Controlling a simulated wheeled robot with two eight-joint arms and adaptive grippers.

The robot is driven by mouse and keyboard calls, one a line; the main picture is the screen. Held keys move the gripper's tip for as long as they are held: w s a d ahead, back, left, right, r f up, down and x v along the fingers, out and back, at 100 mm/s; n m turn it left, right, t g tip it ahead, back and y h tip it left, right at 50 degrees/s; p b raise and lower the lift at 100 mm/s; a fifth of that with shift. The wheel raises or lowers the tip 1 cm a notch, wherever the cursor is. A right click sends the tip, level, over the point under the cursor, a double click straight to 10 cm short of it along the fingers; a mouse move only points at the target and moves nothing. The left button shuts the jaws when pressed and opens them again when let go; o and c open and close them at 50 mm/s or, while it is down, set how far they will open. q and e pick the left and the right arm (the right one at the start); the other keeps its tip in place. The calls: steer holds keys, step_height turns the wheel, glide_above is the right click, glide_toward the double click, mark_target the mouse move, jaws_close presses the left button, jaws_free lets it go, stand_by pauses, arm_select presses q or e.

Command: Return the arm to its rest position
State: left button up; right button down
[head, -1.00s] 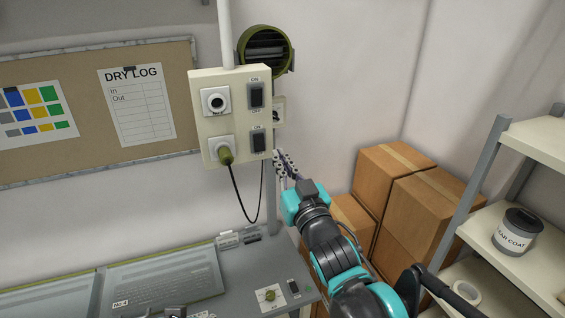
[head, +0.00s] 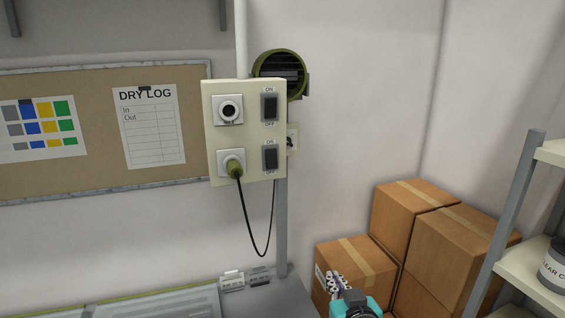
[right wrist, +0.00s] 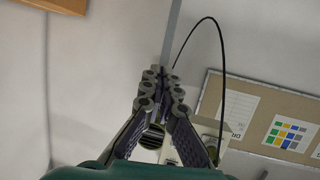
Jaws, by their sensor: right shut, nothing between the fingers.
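My right gripper (head: 334,282) is low in the head view, in front of the cardboard boxes. It is shut and empty; its closed fingers also show in the right wrist view (right wrist: 165,90). The rest of the right arm is mostly below the head picture. A cream switch panel (head: 246,140) hangs on the wall up and left of the gripper, clear of it. A green plug (head: 235,170) sits in the panel's lower socket, and its black cable (head: 247,228) loops down. My left gripper is not in view.
Stacked cardboard boxes (head: 397,225) stand in the corner behind the right gripper. A shelf rack (head: 514,200) with a can (head: 554,268) is at the right. A grey workbench (head: 282,300) lies below the panel. A pin board (head: 60,100) hangs at the left.

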arm_select(q)
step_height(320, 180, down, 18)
steer(key=b, duration=1.5)
steer(key=shift+b, duration=0.35)
arm_select(e)
steer(key=s+d+f+g, duration=0.2)
steer(key=s+f, duration=0.3)
steer(key=f, duration=0.6)
steer(key=s+d+f+g+h, duration=0.1)
steer(key=s+f, duration=0.4)
steer(key=f, duration=0.7)
steer(key=s+d+f+m+g, duration=0.1)
steer(key=s+d+f+g, duration=0.2)
steer(key=f, duration=0.8)
steer(key=shift+s+f+g+h, duration=0.3)
steer(key=shift+s+f+g, duration=0.1)
steer(key=shift+s+g, duration=0.55)
